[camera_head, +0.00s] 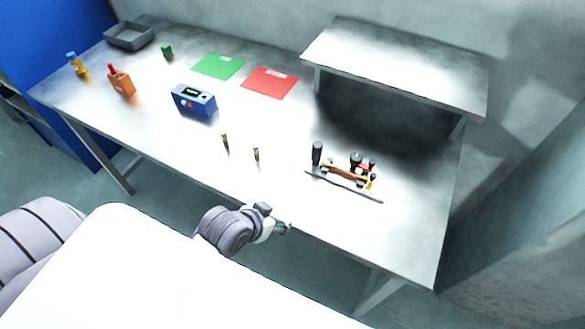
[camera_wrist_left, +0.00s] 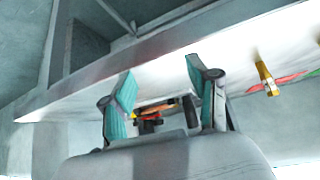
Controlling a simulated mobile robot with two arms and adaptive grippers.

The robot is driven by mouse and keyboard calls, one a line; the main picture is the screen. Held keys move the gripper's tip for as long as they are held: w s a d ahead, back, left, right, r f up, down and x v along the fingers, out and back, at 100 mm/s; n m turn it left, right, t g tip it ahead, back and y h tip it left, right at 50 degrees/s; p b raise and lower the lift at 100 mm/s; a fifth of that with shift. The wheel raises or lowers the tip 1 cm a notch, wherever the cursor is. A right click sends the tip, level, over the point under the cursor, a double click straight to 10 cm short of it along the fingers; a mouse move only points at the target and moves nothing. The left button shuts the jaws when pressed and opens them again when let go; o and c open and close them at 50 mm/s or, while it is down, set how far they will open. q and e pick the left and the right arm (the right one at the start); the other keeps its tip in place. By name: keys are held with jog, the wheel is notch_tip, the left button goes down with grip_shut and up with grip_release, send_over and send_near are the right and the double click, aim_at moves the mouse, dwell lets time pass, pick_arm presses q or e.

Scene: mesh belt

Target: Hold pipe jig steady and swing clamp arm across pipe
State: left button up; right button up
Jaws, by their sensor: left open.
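The pipe jig (camera_head: 352,186) stands near the front right of the table, with a grey base bar, a black upright knob at its left end and black, red and yellow parts to the right. A copper-brown pipe (camera_head: 343,173) lies along it. The clamp arm cannot be told apart clearly at this size. My left gripper (camera_head: 284,227) is at the table's front edge, left of and nearer than the jig, not touching it. In the left wrist view its two teal-padded fingers (camera_wrist_left: 158,100) are apart and empty, with the jig (camera_wrist_left: 150,122) beyond them. My right gripper is not seen.
Two small brass pieces (camera_head: 225,142) (camera_head: 256,154) stand left of the jig. A blue device (camera_head: 194,101), green mat (camera_head: 218,66) and red mat (camera_head: 270,82) lie farther back. A raised shelf (camera_head: 400,65) overhangs the back right. The table between brass pieces and jig is clear.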

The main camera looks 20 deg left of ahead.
aim_at(314, 151)
pick_arm(q)
jog(key=w+r+t+h, duration=0.2)
jog(key=w+r+t, duration=0.3)
jog(key=w+r, duration=0.35)
jog(key=x, duration=0.4)
jog(key=a+p+x, duration=0.1)
jog(key=x, duration=0.3)
jog(key=p+x, duration=0.1)
jog(key=x, duration=0.4)
jog(key=shift+w+a+r, duration=0.15)
jog(key=shift+w+r, duration=0.1)
jog(key=shift+w, duration=0.2)
jog(key=shift+w+f+p, duration=0.25)
jog(key=shift+w+p, duration=0.05)
jog(key=shift+w, duration=0.2)
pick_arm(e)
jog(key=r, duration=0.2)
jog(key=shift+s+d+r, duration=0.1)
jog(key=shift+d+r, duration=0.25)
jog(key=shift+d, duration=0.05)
pick_arm(q)
grip_shut()
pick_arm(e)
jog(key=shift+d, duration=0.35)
pick_arm(q)
jog(key=shift+c, duration=0.6)
grip_release()
